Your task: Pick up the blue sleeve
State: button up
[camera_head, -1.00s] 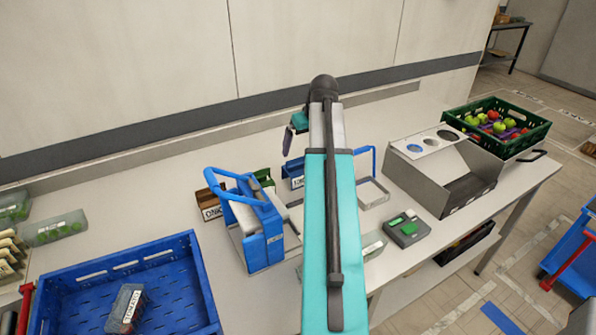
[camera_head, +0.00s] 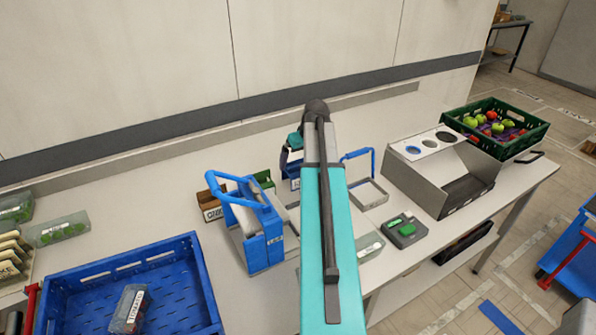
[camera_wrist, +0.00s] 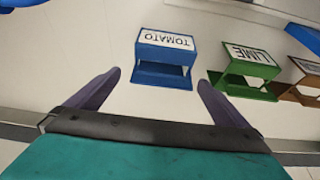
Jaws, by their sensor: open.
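The blue sleeve (camera_wrist: 165,58) stands on the bench, and its white label reads TOMATO upside down in the wrist view. It also shows in the head view (camera_head: 291,184), partly hidden by my arm and gripper. My gripper (camera_wrist: 158,80) is open and empty. In the wrist view its two dark fingers are spread, with the sleeve centred between and beyond their tips. In the head view my gripper (camera_head: 287,154) is just above and behind the sleeve. I cannot tell the exact gap between them.
A green LIME sleeve (camera_wrist: 244,71) and a brown sleeve (camera_wrist: 298,92) stand beside the blue one. A blue-handled carrier (camera_head: 262,243) is close by on the bench. A grey device (camera_head: 405,231) and a steel box (camera_head: 420,183) stand to the right.

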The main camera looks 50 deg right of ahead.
jog(key=shift+w+f, duration=0.15)
jog(key=shift+f, duration=0.2)
jog(key=shift+w+p+x, duration=0.25)
jog(key=shift+p+x, duration=0.9)
jog(key=shift+x, duration=0.25)
jog(key=shift+p+x, duration=0.3)
jog(key=shift+x, duration=0.8)
jog(key=shift+a, duration=0.1)
jog(key=c, duration=1.1)
